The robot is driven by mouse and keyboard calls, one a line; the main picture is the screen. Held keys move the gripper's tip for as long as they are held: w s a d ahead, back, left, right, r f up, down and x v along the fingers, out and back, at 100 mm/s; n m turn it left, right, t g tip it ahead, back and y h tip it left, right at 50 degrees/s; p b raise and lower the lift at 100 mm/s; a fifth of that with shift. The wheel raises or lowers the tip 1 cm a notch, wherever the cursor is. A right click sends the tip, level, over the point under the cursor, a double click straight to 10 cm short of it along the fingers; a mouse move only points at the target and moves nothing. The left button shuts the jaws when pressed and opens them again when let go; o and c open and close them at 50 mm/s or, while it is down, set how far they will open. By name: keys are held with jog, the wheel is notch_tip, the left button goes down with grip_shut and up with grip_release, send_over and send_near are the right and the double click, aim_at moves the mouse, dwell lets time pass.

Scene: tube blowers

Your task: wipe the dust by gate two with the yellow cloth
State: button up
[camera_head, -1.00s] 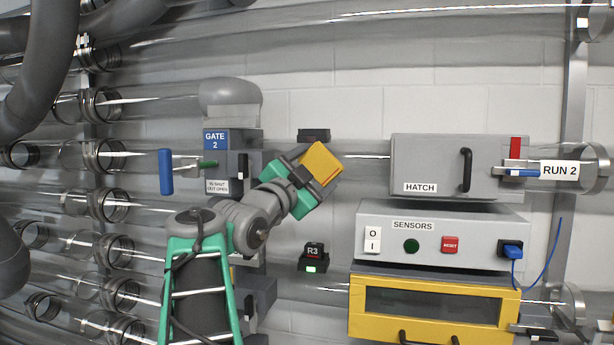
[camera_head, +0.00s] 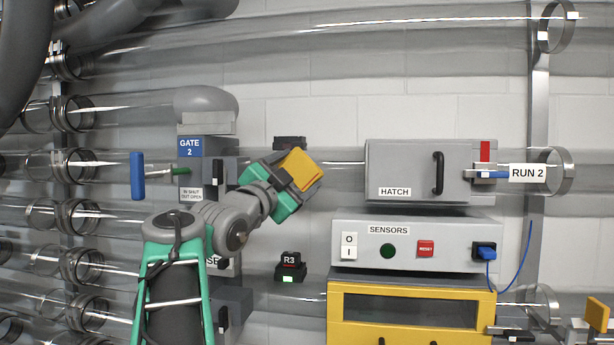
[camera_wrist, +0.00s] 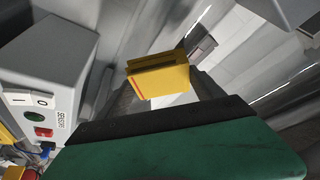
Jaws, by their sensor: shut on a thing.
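The yellow cloth (camera_head: 299,168) looks like a thick, tilted yellow pad. The gate two housing (camera_head: 205,152) has a blue "GATE 2" label and is left of my gripper. I cannot make out the dust in either view. Whether the cloth touches the tube behind it cannot be told.
A blue-handled lever (camera_head: 137,176) sticks out left of gate two. The grey hatch box (camera_head: 405,170) is right of my gripper, above the sensors box (camera_head: 400,246) and a yellow-framed box (camera_head: 335,312). The R3 reader (camera_head: 290,264) is below my gripper. A dark block (camera_head: 289,142) is just above the cloth.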

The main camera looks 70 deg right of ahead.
jog(key=w, duration=0.4)
jog(key=shift+w+a+f, duration=0.1)
jog(key=shift+w+a, duration=0.2)
jog(key=shift+a, duration=0.1)
jog(key=s+a+b, duration=0.1)
jog(key=a+b, duration=0.2)
jog(key=a, duration=0.3)
dwell(0.4)
jog(key=shift+s+a+b, duration=0.15)
jog(key=shift+a+b, duration=0.35)
jog(key=shift+a, duration=0.2)
jog(key=shift+s+a+b, duration=0.15)
jog(key=shift+a+b, duration=0.35)
jog(key=shift+a, duration=0.2)
